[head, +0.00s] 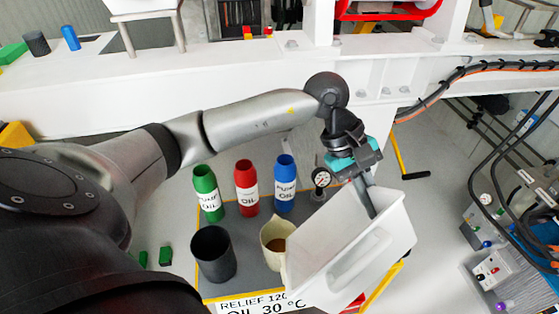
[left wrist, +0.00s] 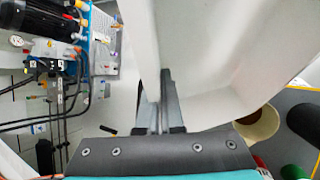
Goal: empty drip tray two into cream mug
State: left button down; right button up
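A white drip tray (head: 352,255) hangs tilted in the head view, its lower left corner close beside the cream mug (head: 272,233). My left gripper (head: 368,204) is shut on the tray's wall at its upper part. In the left wrist view the fingers (left wrist: 165,100) pinch the white tray wall (left wrist: 215,60), and the cream mug (left wrist: 262,124) shows beyond the tray at lower right. The mug stands upright with some brown liquid inside; the tray hides part of it. Whether liquid is in the tray cannot be seen. My right gripper is not in view.
A dark grey cup (head: 213,253) stands left of the mug. Green (head: 207,192), red (head: 246,187) and blue (head: 285,183) oil bottles stand behind on the grey mat. A pressure gauge (head: 321,178) is near my gripper. A white beam (head: 240,75) crosses behind.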

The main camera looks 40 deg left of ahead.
pick_arm(q)
jog(key=shift+d+f+p, duration=0.2)
jog(key=shift+d+p, duration=0.05)
jog(key=shift+p, duration=0.1)
jog(key=shift+d+f+y+p, duration=0.3)
jog(key=shift+d+y+p, duration=0.15)
jog(key=shift+d+y, duration=0.15)
jog(key=d+f+y+b, duration=0.9)
jog(key=d+y, duration=0.1)
jog(key=d, duration=0.1)
jog(key=shift+d+y, duration=0.3)
jog(key=shift+y, duration=0.1)
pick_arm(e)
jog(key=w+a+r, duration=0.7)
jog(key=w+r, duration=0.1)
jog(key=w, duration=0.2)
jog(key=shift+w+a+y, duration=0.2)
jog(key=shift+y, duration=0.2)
